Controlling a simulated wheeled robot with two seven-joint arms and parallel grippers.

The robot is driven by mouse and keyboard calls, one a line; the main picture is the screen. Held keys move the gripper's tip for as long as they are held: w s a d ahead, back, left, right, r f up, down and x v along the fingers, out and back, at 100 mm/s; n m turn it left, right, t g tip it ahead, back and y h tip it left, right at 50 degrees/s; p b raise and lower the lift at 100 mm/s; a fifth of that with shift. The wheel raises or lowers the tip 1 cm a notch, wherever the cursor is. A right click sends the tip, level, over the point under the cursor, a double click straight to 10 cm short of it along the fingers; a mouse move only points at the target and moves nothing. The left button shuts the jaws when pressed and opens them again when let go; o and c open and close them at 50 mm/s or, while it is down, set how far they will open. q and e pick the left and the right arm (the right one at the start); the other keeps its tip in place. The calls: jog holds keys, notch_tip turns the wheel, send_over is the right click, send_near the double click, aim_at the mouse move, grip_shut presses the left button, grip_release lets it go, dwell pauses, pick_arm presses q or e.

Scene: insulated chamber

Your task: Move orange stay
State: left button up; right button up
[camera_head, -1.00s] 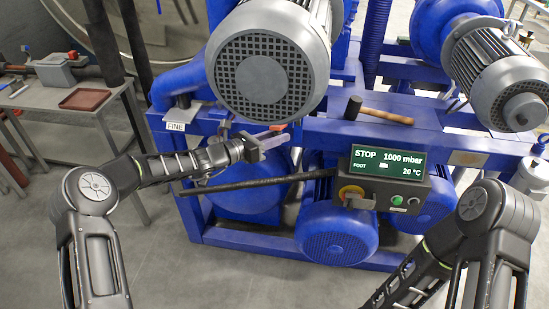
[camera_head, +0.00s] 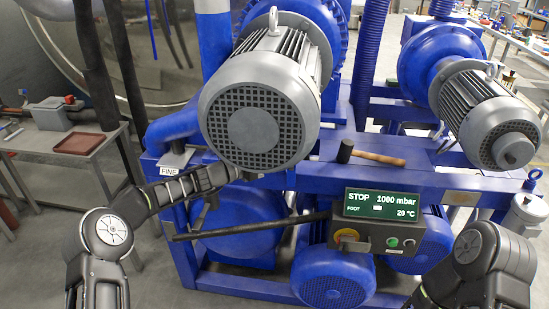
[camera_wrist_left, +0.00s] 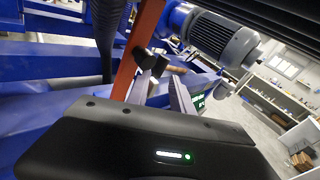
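The orange stay (camera_wrist_left: 138,48) is a flat, upright, slightly tilted bar in the left wrist view. It runs from the top edge down to just left of my left gripper's fingers. My left gripper (camera_wrist_left: 164,92) is open, with its two grey fingers apart. The stay does not appear to lie between them; I cannot tell if it touches the left finger. In the head view my left arm (camera_head: 180,190) reaches in under the large grey motor (camera_head: 262,105), which hides the fingertips and the stay. My right gripper is out of view.
A hammer (camera_head: 372,156) lies on the blue frame right of the large motor. A control box (camera_head: 385,225) reading STOP 1000 mbar stands below it. A black bar (camera_head: 250,226) crosses under my left arm. A side table with a red tray (camera_head: 79,143) stands at left.

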pick_arm(q)
jog(key=o, duration=0.3)
jog(key=shift+w+a+r, duration=0.1)
jog(key=shift+a+r, duration=0.2)
jog(key=shift+r, duration=0.1)
jog(key=shift+a+f, duration=0.1)
jog(key=shift+a, duration=0.1)
jog(key=shift+s+f, duration=0.2)
jog(key=shift+f, duration=0.05)
jog(key=b+v, duration=0.2)
jog(key=v, duration=0.5)
jog(key=shift+s+a, duration=0.2)
jog(key=shift+a, duration=0.1)
jog(key=shift+r, duration=0.1)
